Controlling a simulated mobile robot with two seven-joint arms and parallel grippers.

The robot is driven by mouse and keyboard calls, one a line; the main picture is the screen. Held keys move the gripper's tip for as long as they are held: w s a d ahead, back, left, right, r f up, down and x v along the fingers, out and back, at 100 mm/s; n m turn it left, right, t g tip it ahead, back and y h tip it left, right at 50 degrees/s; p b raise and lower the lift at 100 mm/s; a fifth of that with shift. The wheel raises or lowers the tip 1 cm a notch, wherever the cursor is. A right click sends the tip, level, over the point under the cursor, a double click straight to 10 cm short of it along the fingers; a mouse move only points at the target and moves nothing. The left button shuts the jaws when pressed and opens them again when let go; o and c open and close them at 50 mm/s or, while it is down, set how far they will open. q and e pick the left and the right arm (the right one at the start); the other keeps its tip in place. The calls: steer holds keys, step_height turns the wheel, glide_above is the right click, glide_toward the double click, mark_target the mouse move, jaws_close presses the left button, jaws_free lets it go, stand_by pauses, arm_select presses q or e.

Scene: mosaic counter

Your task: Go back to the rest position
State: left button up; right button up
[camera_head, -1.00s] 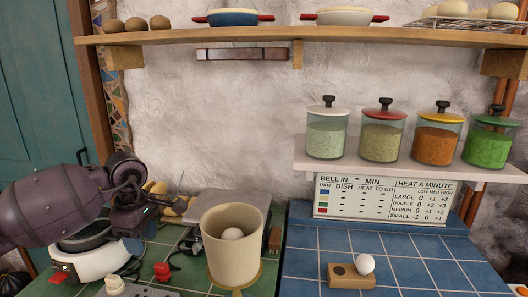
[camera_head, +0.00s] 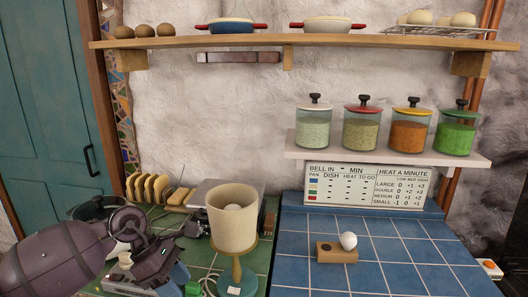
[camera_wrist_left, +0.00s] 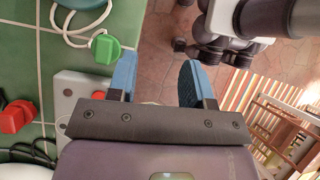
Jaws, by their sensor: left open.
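My left gripper (camera_head: 172,274) is low at the left in the head view, in front of the green-tiled counter. In the left wrist view its two blue fingers (camera_wrist_left: 158,82) are apart with nothing between them. They are over the counter's edge, with the floor below on one side. My right gripper is not in view.
A beige cup on a stand (camera_head: 232,222) holds a white egg, right of my left gripper. A wooden block (camera_head: 336,253) with a white egg (camera_head: 348,240) sits on the blue tiles (camera_head: 400,270).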

arm_select(q)
steer(key=s+d+n+t+h, duration=0.3)
steer(key=s+d+n+h, duration=0.3)
steer(key=d+n+h, duration=0.4)
steer(key=s+a+f+n+t+y, duration=0.1)
steer(key=a+f+n+t+y, duration=0.6)
steer(key=n, duration=0.9)
steer(key=s+a+f+n+t+y, duration=0.3)
steer(key=a+n+t, duration=0.45)
steer(key=n, duration=0.75)
steer(key=s+a+f+n+g+y, duration=0.2)
steer(key=s+f+n+y, duration=0.1)
steer(key=s+f+n, duration=0.2)
steer(key=s+a+f+n+g+y, duration=0.2)
steer(key=s+f+n+y, duration=0.1)
steer(key=s+f+n, duration=0.3)
steer(key=shift+s+a+f+n+y, duration=0.25)
steer(key=shift+f+n, duration=0.25)
steer(key=shift+f, duration=0.9)
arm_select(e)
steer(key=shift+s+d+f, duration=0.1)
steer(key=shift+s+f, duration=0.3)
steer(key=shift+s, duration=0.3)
arm_select(q)
steer(key=shift+g, duration=0.25)
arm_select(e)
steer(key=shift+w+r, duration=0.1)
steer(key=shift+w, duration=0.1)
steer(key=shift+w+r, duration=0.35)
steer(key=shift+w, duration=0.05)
